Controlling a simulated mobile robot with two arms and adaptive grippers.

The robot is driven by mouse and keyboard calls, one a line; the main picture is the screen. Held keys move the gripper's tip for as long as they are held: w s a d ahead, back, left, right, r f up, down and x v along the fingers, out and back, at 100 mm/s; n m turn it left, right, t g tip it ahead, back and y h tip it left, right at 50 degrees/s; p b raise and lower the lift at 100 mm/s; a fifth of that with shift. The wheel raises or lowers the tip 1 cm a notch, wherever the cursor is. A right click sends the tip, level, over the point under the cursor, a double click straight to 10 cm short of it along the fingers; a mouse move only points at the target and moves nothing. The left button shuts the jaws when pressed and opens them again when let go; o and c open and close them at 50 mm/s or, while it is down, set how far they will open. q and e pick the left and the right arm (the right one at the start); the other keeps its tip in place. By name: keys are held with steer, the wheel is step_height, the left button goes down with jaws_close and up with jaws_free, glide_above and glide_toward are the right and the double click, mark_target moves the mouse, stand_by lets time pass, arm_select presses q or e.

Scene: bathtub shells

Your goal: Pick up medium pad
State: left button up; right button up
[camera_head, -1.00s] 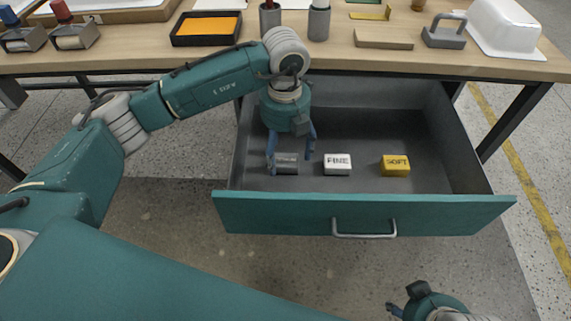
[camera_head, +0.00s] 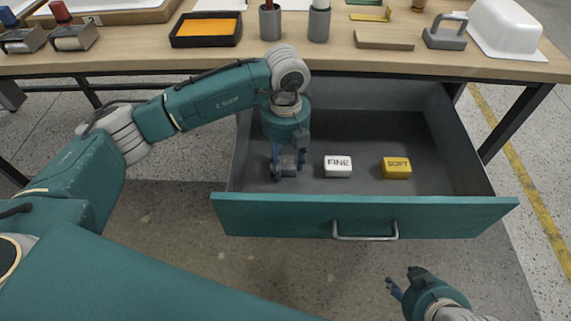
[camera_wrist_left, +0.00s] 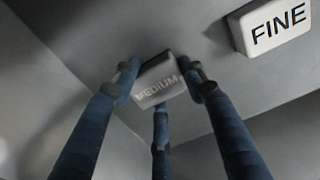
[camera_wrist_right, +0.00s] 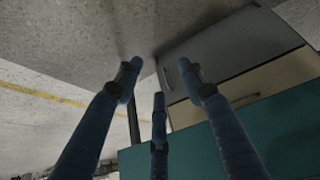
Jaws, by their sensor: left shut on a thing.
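The medium pad (camera_wrist_left: 158,82) is a grey block with "MEDIUM" on top, seen between my left gripper's fingers in the left wrist view. In the head view the grey medium pad (camera_head: 288,164) is partly hidden by those fingers. My left gripper (camera_head: 287,172) reaches down into the open drawer and is shut on the pad. From these views I cannot tell whether the pad is clear of the drawer floor. My right gripper (camera_head: 394,281) is empty, its fingers apart, in front of the drawer at the lower right.
The teal-fronted drawer (camera_head: 290,218) is open, with a bar handle (camera_head: 364,237). A white "FINE" pad (camera_head: 338,167) and a yellow "SOFT" pad (camera_head: 397,168) lie in it to the right. The wooden workbench (camera_head: 150,62) behind holds a black tray, cups and blocks.

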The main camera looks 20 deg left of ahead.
arm_select(q)
steer(key=shift+c, duration=0.2)
steer(key=shift+r, duration=0.45)
steer(key=shift+r+p, duration=0.35)
steer(key=shift+r, duration=0.6)
step_height(320, 180, up, 4)
steer(key=shift+w+r+p, duration=0.1)
steer(key=shift+p, duration=0.4)
step_height(320, 180, up, 7)
steer(key=p, duration=0.1)
step_height(320, 180, up, 5)
glide_above(286, 161)
steer(key=shift+r+p, duration=0.5)
steer(key=shift+p, duration=0.05)
arm_select(e)
steer(key=shift+s+d+f+g+h, duration=0.1)
steer(key=shift+s+d+f+g, duration=0.1)
steer(key=shift+s+f+g, duration=0.4)
steer(key=shift+s+d+f+g+h, duration=0.1)
steer(key=shift+s+d+f+g, duration=0.15)
steer(key=shift+s, duration=0.65)
steer(key=shift+s+d+f+g+h, duration=0.1)
steer(key=shift+s+d+f+g, duration=0.1)
steer(key=shift+s+f+g, duration=0.4)
steer(key=shift+s+r, duration=0.15)
steer(key=shift+r, duration=0.05)
